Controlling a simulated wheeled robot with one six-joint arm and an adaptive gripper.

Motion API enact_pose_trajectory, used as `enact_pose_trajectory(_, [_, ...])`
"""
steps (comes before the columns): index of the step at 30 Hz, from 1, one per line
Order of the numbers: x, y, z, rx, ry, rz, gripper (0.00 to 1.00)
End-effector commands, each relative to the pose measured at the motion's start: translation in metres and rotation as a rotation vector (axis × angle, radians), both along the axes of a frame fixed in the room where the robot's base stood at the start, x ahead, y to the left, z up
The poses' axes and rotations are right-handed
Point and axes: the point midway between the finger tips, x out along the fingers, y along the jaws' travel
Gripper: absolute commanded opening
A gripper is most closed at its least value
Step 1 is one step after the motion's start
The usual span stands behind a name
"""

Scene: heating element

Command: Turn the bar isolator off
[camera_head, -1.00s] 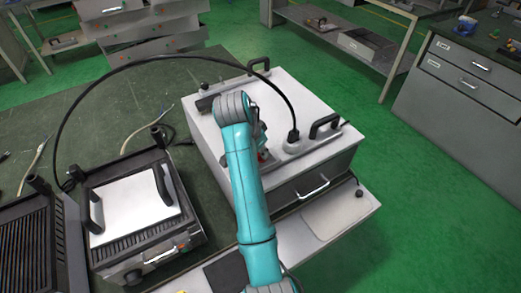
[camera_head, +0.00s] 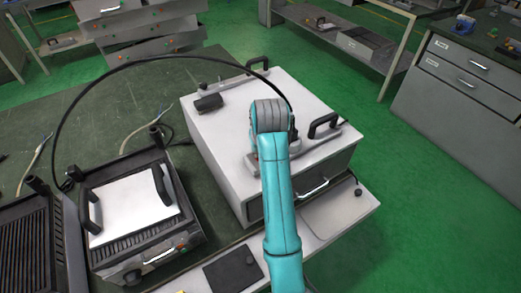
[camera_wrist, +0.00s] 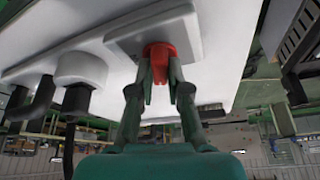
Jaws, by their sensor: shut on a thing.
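The bar isolator is a red knob (camera_wrist: 160,52) on a pale square plate (camera_wrist: 125,38), seen in the wrist view. The plate sits on a light bar on top of the white box (camera_head: 222,122). My gripper (camera_wrist: 160,72) is shut on the red knob, with one dark finger on each side of it. In the head view my arm covers the knob and the gripper. The knob's exact turn angle is hard to read.
Beside the knob are a round socket with a black plug (camera_wrist: 76,97) and a black handle (camera_wrist: 36,98). The handle also shows in the head view (camera_head: 324,125). A black cable (camera_head: 150,58) arches over the bench to a grill (camera_head: 140,215) at left.

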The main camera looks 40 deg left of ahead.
Motion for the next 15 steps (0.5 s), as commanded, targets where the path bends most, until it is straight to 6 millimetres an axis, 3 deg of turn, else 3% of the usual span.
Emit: enact_pose_trajectory(15, [0.0018,-0.0014,-0.0005,-0.001,0.0,0.306,0.0])
